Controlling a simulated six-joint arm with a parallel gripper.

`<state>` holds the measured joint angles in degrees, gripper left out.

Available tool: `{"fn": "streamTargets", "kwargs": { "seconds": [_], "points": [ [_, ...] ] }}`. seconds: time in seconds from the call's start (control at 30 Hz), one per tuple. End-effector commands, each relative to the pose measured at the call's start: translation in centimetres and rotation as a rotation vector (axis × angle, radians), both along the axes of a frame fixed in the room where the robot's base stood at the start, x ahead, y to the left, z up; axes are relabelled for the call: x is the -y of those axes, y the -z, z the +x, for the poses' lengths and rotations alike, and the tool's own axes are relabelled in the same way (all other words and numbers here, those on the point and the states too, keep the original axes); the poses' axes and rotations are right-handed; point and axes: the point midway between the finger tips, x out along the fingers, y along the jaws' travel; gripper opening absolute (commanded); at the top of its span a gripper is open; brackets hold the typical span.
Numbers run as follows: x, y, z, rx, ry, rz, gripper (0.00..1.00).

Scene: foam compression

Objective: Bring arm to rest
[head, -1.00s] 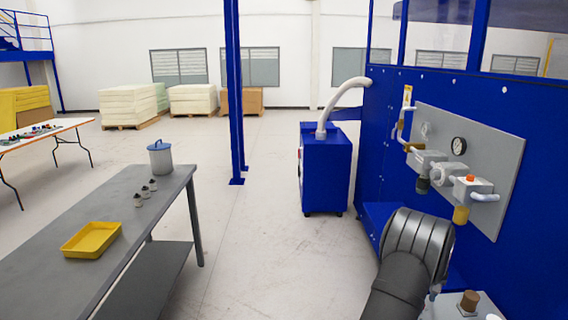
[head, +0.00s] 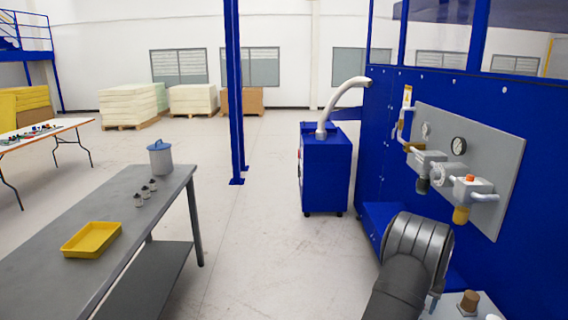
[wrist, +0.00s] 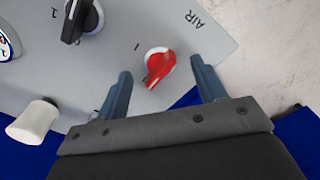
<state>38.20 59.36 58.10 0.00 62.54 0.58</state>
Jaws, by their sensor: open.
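My gripper (wrist: 162,86) shows in the wrist view with its two blue-grey fingers spread apart and nothing between them. A grey panel (wrist: 125,45) lies beyond the fingers. A red knob (wrist: 160,66) on it, marked "AIR" nearby, appears between the fingertips in the picture, and I see no contact. A black knob (wrist: 82,20) is at the upper left.
A blue machine wall with a gauge panel (head: 470,150) stands at the right. A blue cabinet (head: 325,170) with a white hose is beyond. A grey bench (head: 60,275) at the left holds a yellow tray (head: 92,240) and a lidded pot (head: 160,158).

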Motion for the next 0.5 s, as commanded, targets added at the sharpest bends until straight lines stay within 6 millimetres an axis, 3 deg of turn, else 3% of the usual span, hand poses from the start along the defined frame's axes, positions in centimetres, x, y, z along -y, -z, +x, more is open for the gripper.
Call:
{"fn": "streamTargets", "kwargs": {
  "seconds": [0.5],
  "points": [
    [0.0,-0.01,0.0,0.0,0.409,0.0,0.64]
  ]
}}
